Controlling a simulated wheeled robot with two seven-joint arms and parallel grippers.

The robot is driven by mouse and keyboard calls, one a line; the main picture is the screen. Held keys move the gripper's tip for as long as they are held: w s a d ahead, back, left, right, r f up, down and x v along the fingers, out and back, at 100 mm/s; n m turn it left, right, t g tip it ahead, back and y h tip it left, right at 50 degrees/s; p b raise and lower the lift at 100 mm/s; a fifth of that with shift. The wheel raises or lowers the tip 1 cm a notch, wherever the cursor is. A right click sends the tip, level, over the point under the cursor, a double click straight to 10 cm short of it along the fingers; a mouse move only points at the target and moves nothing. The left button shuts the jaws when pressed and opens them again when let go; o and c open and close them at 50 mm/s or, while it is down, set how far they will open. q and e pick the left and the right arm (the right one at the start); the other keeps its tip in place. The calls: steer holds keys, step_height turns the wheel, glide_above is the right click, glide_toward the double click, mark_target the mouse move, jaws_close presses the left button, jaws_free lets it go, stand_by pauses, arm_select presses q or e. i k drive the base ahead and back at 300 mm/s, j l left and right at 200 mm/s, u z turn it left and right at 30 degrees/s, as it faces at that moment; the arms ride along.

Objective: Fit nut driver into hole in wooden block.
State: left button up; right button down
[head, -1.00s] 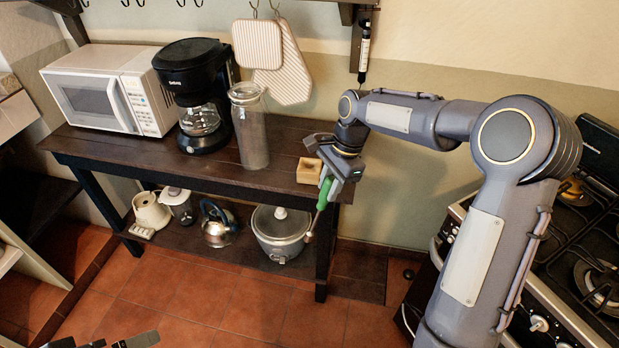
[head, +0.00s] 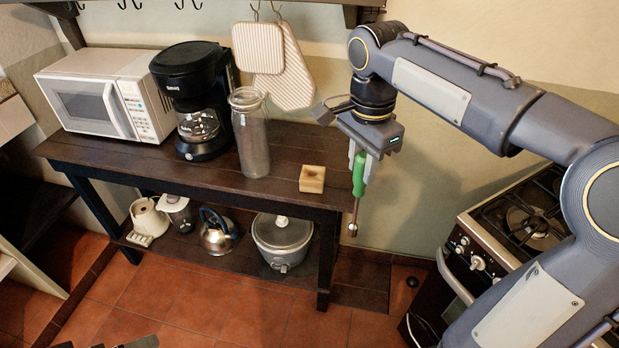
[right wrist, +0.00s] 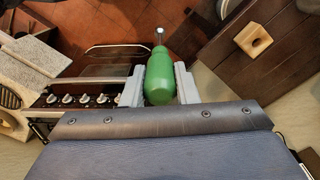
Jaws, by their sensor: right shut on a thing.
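The nut driver (head: 357,186) has a green handle and a metal shaft with a socket at its lower end. My right gripper (head: 364,166) is shut on its handle and holds it nearly upright, socket down, just off the right end of the table. In the right wrist view the green handle (right wrist: 158,75) sits between both fingers. The wooden block (head: 312,179) stands on the table top near its right end, left of the driver and apart from it. Its hole shows in the right wrist view (right wrist: 255,40). My left gripper (head: 135,342) is only partly seen at the bottom edge; its jaws are unclear.
The dark table (head: 230,190) carries a microwave (head: 105,97), a coffee maker (head: 195,100) and a glass jar (head: 249,135) left of the block. Cutting boards (head: 262,50) hang behind. A stove (head: 520,225) stands to the right. The table top around the block is clear.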

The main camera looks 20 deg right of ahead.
mark_target(312, 183)
steer(key=i, duration=0.9)
